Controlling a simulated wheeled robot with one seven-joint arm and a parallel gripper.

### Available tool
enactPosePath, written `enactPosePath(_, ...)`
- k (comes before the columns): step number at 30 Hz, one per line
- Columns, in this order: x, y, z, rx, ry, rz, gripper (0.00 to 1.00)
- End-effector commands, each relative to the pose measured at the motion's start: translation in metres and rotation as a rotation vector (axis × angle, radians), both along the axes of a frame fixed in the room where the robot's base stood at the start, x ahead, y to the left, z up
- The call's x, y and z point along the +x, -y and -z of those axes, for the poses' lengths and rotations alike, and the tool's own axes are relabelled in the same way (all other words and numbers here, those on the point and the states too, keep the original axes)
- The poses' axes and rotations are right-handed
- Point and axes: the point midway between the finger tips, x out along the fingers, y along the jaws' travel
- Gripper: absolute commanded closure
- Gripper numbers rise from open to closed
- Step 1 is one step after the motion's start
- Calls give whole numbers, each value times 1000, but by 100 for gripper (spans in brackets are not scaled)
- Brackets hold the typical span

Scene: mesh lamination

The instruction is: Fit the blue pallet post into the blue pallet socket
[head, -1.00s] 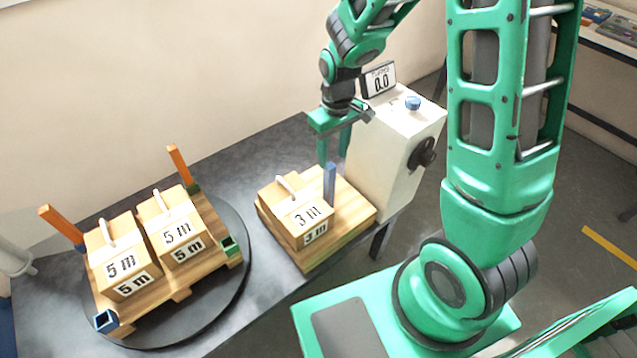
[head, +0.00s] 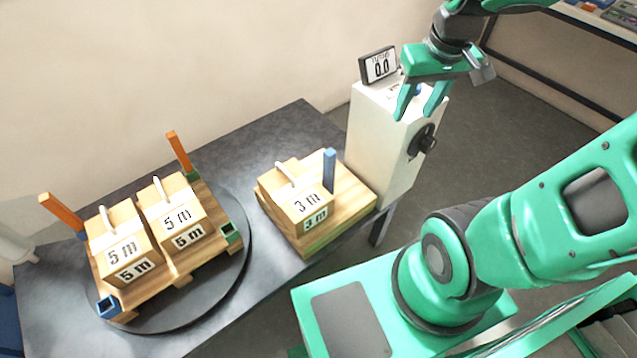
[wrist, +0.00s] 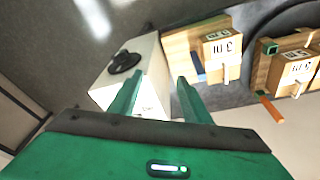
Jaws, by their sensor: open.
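The blue pallet post (head: 329,170) stands upright on the small wooden pallet, beside the "3 m" box. It also shows as a blue strip in the wrist view (wrist: 198,70). The blue pallet socket (head: 108,306) is an empty-looking square holder at the front left corner of the larger pallet (head: 180,284) on the round plate. My gripper (head: 421,118) is open and empty. It hangs in front of the white machine's top, up and to the right of the post. In the wrist view its two fingers (wrist: 162,98) point toward the white machine and the small pallet.
A white machine (head: 375,150) with a display reading 0.0 and a black knob stands right of the small pallet (head: 350,196). Two orange posts (head: 62,213) stand at the larger pallet's back corners. A green socket (head: 231,237) is at its right corner. Two "5 m" boxes sit between.

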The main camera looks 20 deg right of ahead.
Motion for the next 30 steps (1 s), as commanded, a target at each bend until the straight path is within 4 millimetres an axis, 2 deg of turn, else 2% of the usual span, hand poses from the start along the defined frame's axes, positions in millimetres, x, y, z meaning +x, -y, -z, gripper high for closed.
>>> enactPosePath(5, -18, 12, -5, -1, -5, 33, 56)
enactPosePath(8, -15, 11, -5, -16, -11, -31, 56)
enactPosePath(17, 20, -13, 6, -65, -12, -308, 56)
enactPosePath(23, 48, -37, 20, -104, -20, -560, 56)
enactPosePath(26, 65, -53, 32, -127, -30, -734, 56)
enactPosePath(30, 91, -81, 60, -163, -59, -1058, 56)
